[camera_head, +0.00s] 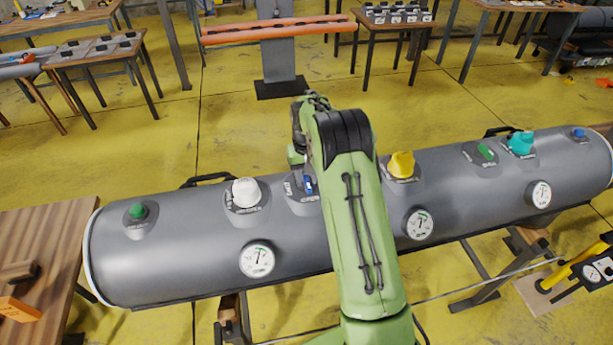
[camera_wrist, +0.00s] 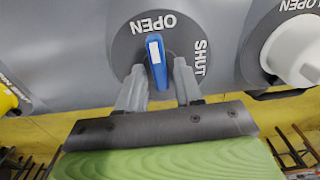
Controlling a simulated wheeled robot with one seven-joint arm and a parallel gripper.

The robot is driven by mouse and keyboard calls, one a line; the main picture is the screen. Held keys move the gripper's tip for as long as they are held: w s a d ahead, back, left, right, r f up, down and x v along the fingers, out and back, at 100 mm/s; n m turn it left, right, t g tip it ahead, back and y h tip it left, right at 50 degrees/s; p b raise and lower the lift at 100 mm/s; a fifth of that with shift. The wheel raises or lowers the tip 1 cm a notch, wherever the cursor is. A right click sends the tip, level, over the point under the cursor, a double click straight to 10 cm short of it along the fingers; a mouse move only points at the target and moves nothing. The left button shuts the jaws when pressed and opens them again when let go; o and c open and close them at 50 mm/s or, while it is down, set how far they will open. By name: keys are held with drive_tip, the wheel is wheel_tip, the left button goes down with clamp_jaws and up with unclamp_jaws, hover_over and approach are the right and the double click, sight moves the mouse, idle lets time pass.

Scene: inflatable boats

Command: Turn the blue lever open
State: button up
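The blue lever (camera_wrist: 156,62) sits on a round dark plate (camera_wrist: 128,45) marked OPEN and SHUT in the wrist view. Its white-marked upper end lies just below the word OPEN; SHUT is to its right. My gripper (camera_wrist: 159,68) is open, with one finger on each side of the lever's lower part. A narrow gap shows to the right finger; I cannot tell whether the left finger touches. In the head view the blue lever (camera_head: 308,184) shows beside my green arm, which hides part of its plate and my gripper.
The lever is on a long grey inflatable tube (camera_head: 200,255). A white valve (camera_head: 245,192) stands left of it and a yellow valve (camera_head: 401,164) right of my arm. Gauges (camera_head: 257,259) face the front. A wooden table (camera_head: 50,240) stands at the left.

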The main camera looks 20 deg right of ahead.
sight(307, 178)
drive_tip(key=shift+o, duration=0.3)
wheel_tip(307, 178, up, 16)
drive_tip(key=p, duration=0.2)
drive_tip(key=shift+f, duration=0.15)
